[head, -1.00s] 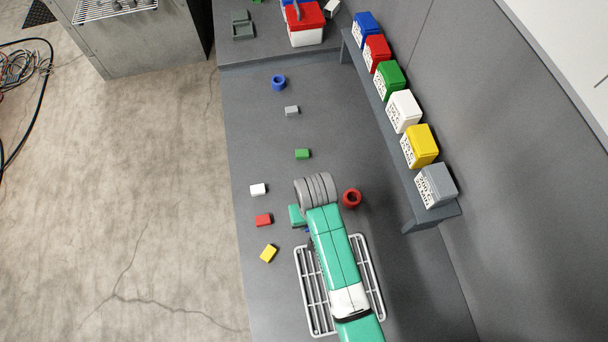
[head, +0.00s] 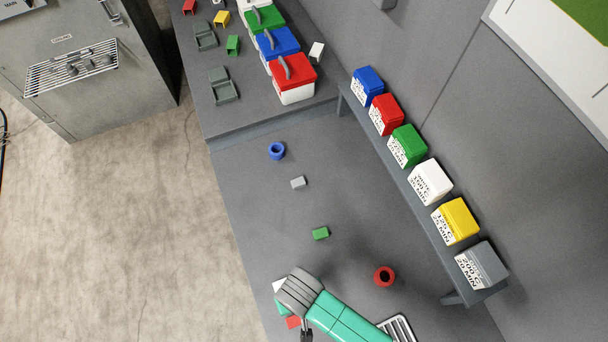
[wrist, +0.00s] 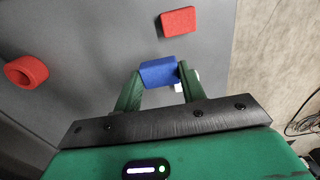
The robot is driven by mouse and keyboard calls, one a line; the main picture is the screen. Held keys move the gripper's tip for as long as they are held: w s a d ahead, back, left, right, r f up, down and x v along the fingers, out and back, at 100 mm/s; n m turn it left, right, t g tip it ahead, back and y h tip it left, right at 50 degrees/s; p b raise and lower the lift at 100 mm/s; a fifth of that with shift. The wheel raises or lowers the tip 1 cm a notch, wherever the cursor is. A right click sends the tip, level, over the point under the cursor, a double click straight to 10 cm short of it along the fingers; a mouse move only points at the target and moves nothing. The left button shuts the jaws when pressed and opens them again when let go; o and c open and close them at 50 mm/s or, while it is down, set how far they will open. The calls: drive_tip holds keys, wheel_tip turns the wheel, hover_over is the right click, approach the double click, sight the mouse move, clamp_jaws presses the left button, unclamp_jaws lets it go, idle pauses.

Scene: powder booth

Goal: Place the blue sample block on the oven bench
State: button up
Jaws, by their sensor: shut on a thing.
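The blue sample block (wrist: 160,72) sits between the green fingers of my gripper (wrist: 160,76) in the wrist view, and the gripper is shut on it. In the head view my gripper (head: 283,307) is low in the picture over the near bench (head: 265,240), and the blue block is hidden there. The far bench (head: 250,118) runs along the top with lidded boxes and grey trays on it. No readable label marks which surface is the oven bench.
A red block (wrist: 178,21) and a red ring (wrist: 26,71) lie below in the wrist view. A shelf of coloured boxes (head: 407,146) lines the right wall. A metal cabinet (head: 75,85) stands at left.

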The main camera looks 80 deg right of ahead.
hover_over(270, 254)
drive_tip(key=shift+f, duration=0.75)
drive_tip(key=shift+d+f, duration=0.1)
drive_tip(key=shift+f, duration=1.65)
drive_tip(key=o, duration=1)
drive_tip(key=shift+f, duration=0.1)
wheel_tip(270, 254, up, 12)
drive_tip(key=p, duration=0.1)
drive_tip(key=shift+w+r, duration=0.15)
drive_tip(key=shift+r, duration=0.05)
